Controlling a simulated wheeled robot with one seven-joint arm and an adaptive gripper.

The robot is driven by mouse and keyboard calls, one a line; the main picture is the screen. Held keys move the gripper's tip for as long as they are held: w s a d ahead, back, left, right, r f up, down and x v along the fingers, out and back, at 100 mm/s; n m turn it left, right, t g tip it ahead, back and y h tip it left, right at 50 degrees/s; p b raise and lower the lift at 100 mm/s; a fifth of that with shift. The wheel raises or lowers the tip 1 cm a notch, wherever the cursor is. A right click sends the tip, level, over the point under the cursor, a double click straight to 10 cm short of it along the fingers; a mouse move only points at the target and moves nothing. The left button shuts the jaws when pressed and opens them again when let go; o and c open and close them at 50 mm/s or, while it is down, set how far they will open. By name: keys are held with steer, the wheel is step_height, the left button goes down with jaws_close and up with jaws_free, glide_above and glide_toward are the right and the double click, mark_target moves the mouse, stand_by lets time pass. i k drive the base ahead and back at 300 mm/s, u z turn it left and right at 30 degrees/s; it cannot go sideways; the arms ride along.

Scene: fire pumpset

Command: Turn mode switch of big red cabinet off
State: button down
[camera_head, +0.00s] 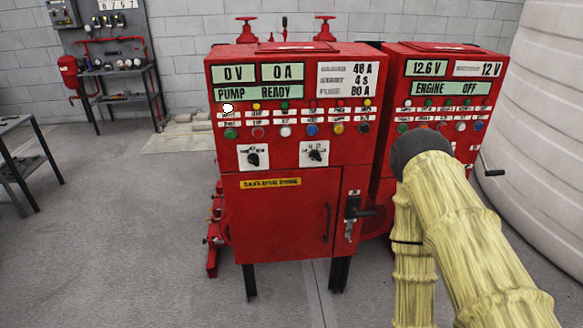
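The big red cabinet (270,215) stands on dark legs in the middle of the view. Its front carries two black rotary switches on white plates: a left one (253,158) and a right one (315,154). Their labels are too small to read, so I cannot tell which is the mode switch or its exact setting. A display (258,92) above reads "PUMP READY". My arm, in a pale yellow sleeve with a dark rounded joint, stands at the right and partly covers the second cabinet. My gripper is not in view.
A second red cabinet (443,88) reading "ENGINE OFF" stands close at the right. A white tank (550,120) is at far right. A metal table (25,160) stands left; the floor before the cabinet is clear.

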mark_target(253, 159)
steer(key=z, duration=0.15)
steer(key=k, duration=0.35)
steer(key=u, duration=0.9)
